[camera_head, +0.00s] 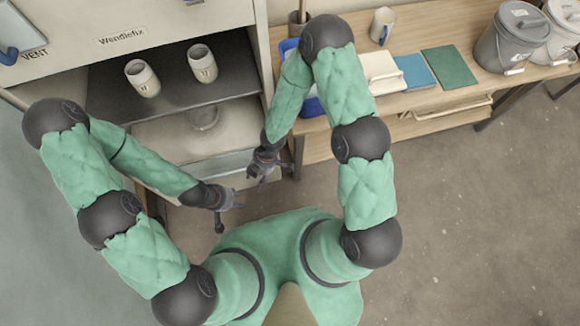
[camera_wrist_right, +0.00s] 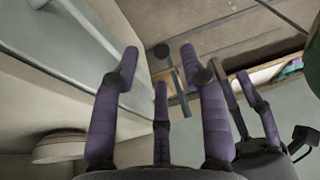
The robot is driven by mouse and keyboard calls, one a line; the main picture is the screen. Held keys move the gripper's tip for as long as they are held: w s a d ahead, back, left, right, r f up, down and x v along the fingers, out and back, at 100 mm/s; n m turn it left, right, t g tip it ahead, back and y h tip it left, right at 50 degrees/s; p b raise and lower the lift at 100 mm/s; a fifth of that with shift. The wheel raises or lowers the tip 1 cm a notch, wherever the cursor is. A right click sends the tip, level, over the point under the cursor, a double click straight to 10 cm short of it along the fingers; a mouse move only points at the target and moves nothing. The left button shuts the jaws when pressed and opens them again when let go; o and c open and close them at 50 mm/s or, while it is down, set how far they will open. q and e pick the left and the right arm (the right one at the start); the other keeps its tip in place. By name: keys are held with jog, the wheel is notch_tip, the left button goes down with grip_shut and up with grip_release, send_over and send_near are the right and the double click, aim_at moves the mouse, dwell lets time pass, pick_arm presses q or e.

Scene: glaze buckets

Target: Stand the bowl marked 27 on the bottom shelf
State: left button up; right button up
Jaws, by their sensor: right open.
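A pale round bowl (camera_head: 204,117) sits on the lower shelf (camera_head: 160,135) of the cream cabinet, below the dark shelf. Its marking is not readable. A round pale dish-like thing, likely this bowl (camera_wrist_right: 60,148), shows at the lower left of the right wrist view. My right gripper (camera_head: 262,168) is open and empty, just outside the cabinet's front right, apart from the bowl. Its spread purple fingers also show in the right wrist view (camera_wrist_right: 160,62). My left gripper (camera_head: 230,208) is in front of the cabinet, with fingers apart and nothing seen between them.
Two pale marked cups (camera_head: 142,78) (camera_head: 202,63) stand on the dark shelf (camera_head: 112,100). A wooden bench (camera_head: 440,35) on the right holds a mug (camera_head: 382,25), books (camera_head: 447,67) and lidded buckets (camera_head: 510,38). The floor (camera_head: 480,200) at right is clear. My two grippers are close together.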

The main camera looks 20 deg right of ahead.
jog(key=s+d+m, duration=0.3)
jog(key=d+m, duration=0.2)
jog(key=m, duration=0.6)
jog(key=s+d+m+t, duration=0.1)
jog(key=s+d+m, duration=0.2)
jog(key=m, duration=0.8)
jog(key=shift+s+d+r+t, duration=0.3)
jog(key=shift+s+d, duration=0.05)
jog(key=shift+d, duration=0.65)
jog(key=shift+r, duration=0.1)
jog(key=shift+c, duration=0.5)
